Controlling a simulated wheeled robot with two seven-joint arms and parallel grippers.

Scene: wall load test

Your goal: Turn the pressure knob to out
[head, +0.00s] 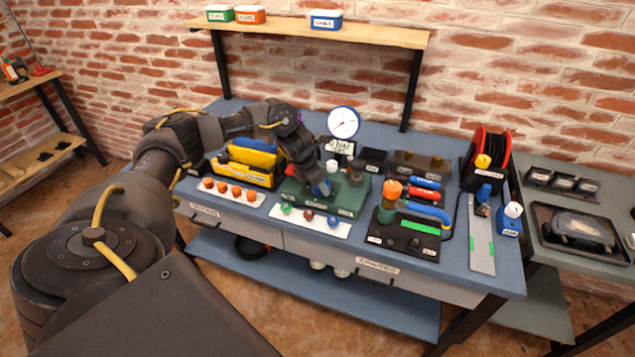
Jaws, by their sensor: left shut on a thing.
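My left gripper (322,189) reaches down from the left arm onto the green test unit (346,196) in the middle of the bench. Its jaws are shut on a small part at the front of this unit, which looks to be the pressure knob. The gripper covers the knob, so its pointer and marked positions cannot be read. A round white gauge with a blue rim (343,122) stands behind the unit, above a small label plate. My right gripper is not in view.
A white strip with orange caps (229,191) and one with coloured parts (310,219) lie in front. A black box with a blue-handled tool (410,232) stands to the right. A yellow bin (249,165) sits left, and a red reel (488,157) far right.

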